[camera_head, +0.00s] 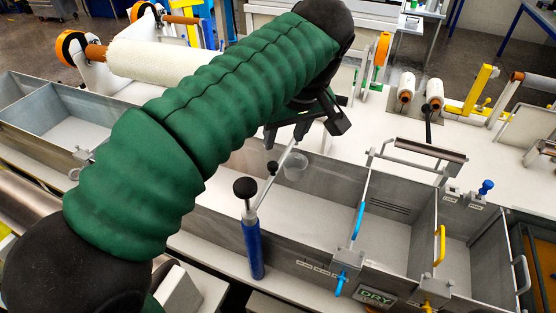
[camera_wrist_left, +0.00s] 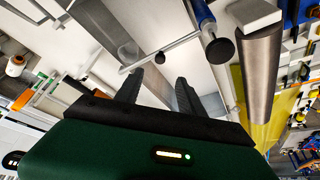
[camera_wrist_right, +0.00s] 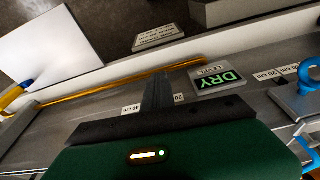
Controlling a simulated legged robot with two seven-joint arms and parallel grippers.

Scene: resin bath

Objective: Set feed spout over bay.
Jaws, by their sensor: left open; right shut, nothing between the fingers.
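The feed spout appears to be the thin pale tube (camera_head: 281,168) on a blue post (camera_head: 252,250) with a black knob on top. The post stands at the tank's front wall, and the tube reaches back over the wide bay (camera_head: 320,209) left of the blue-handled divider. A small black knob sits on the tube. My left gripper (camera_head: 304,130) is open near the tube's far end. In the left wrist view its fingers (camera_wrist_left: 158,92) point at the tube (camera_wrist_left: 180,47), which looks apart from them. My right gripper (camera_wrist_right: 157,92) is shut and empty by the tank's front wall.
The tank has several bays split by dividers with blue (camera_head: 358,221) and yellow (camera_head: 440,245) handles. A clear cup (camera_head: 295,167) shows near the tube. A green DRY sign (camera_head: 375,296) is at the front wall. A white roll (camera_head: 165,62) lies behind.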

